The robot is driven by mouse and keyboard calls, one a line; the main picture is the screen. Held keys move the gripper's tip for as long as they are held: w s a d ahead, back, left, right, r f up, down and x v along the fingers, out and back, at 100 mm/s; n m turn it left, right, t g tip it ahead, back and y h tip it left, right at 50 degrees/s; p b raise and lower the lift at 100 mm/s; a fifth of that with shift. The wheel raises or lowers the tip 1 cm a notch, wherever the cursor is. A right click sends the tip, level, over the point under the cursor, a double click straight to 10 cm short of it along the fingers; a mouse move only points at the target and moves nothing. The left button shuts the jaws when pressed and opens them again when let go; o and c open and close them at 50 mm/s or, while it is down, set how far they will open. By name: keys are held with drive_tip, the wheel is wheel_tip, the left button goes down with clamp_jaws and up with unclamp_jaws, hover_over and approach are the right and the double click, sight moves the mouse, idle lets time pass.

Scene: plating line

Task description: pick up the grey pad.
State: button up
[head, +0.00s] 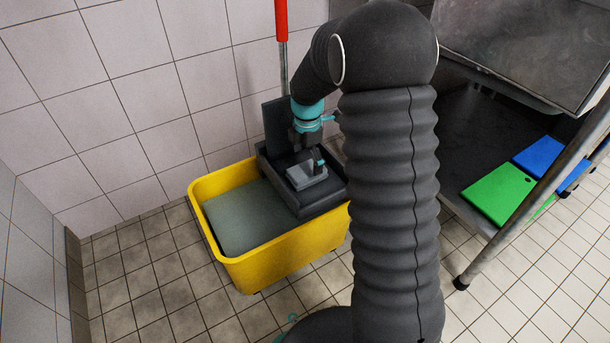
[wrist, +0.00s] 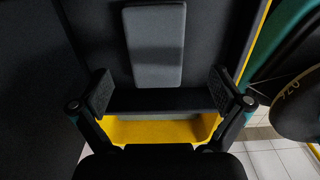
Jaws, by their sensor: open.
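The grey pad (head: 306,177) is a small light-grey block on the dark wringer (head: 327,196) at the right end of the yellow mop bucket (head: 285,262). In the wrist view the pad (wrist: 155,45) stands out as a grey rectangle at the upper middle. My gripper (head: 309,161) is just above the pad in the head view and hides part of it. In the wrist view my gripper (wrist: 165,92) is open, with its two fingers spread wide. The pad is ahead of the fingertips there, with nothing between them. I cannot tell the exact height gap.
Greyish water (head: 238,218) fills the bucket's left part. A red-handled mop pole (head: 281,20) stands behind it, by the tiled wall. A metal table with a lower shelf is at right, holding green (head: 497,192) and blue (head: 540,157) boards. Floor at front left is clear.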

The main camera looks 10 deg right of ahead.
sight(307, 170)
wheel_tip(307, 170, down, 5)
drive_tip(key=shift+w+f+b, duration=0.1)
drive_tip(key=shift+w+b, duration=0.05)
drive_tip(key=shift+b, duration=0.4)
drive_tip(key=c, duration=1.3)
drive_tip(key=shift+c, duration=0.2)
drive_tip(key=shift+r, duration=0.75)
drive_tip(key=r, duration=0.2)
drive_tip(key=d+r+p, duration=0.1)
drive_tip(key=shift+s+r, duration=0.25)
drive_tip(key=shift+r, duration=0.05)
drive_tip(key=s+d+r+p, duration=0.1)
drive_tip(key=s+d+r, duration=0.4)
drive_tip(key=d, duration=0.4)
drive_tip(key=shift+s+r, duration=0.4)
drive_tip(key=shift+r, duration=0.15)
drive_tip(key=shift+a, duration=0.1)
